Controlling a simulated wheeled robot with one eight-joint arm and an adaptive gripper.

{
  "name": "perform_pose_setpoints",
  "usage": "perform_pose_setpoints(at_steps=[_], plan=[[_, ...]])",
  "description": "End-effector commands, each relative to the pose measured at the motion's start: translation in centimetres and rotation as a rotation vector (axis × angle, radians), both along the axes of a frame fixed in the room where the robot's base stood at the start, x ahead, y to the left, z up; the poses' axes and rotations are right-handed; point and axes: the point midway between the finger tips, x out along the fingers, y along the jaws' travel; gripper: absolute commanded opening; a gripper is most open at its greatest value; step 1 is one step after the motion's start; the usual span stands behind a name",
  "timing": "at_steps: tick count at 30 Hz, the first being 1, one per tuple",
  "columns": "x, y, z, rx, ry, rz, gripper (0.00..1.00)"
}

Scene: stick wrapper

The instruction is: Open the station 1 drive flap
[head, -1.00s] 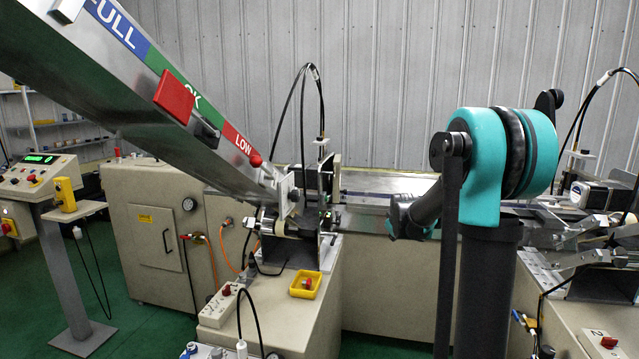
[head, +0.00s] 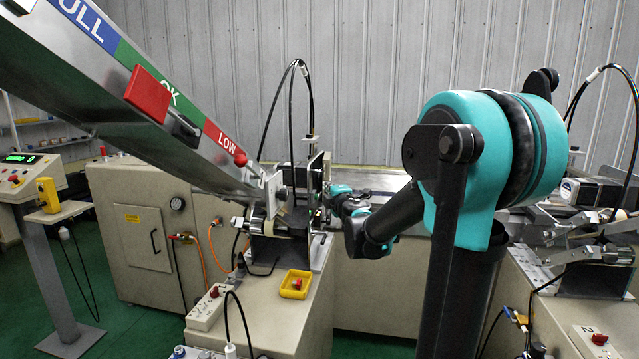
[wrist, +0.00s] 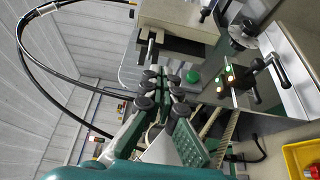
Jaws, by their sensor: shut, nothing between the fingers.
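Station 1 (head: 290,215) is the metal unit below the slanted magazine, left of my arm in the head view. I cannot pick out its drive flap for certain. In the head view my gripper (head: 338,196) is at the right side of station 1, partly hidden by my forearm. I cannot tell whether it touches anything.
The slanted magazine (head: 110,85) overhangs station 1 from the left. A black cable (head: 311,100) arches above it. A yellow box with a red button (head: 295,285) is on the cabinet top in front. More machinery (head: 600,240) is at the right.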

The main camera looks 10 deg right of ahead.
Motion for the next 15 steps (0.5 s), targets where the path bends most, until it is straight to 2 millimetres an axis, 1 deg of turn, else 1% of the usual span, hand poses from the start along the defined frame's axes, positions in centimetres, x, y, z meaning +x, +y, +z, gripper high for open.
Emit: perform_pose_setpoints(at_steps=[5,12,15], plan=[[2.1,0.3,0.0,0.0,0.0,0.0,0.0],[6.1,0.8,0.0,0.0,0.0,-0.002,0.0],[7.5,1.0,0.0,0.0,0.0,-0.003,0.0]])
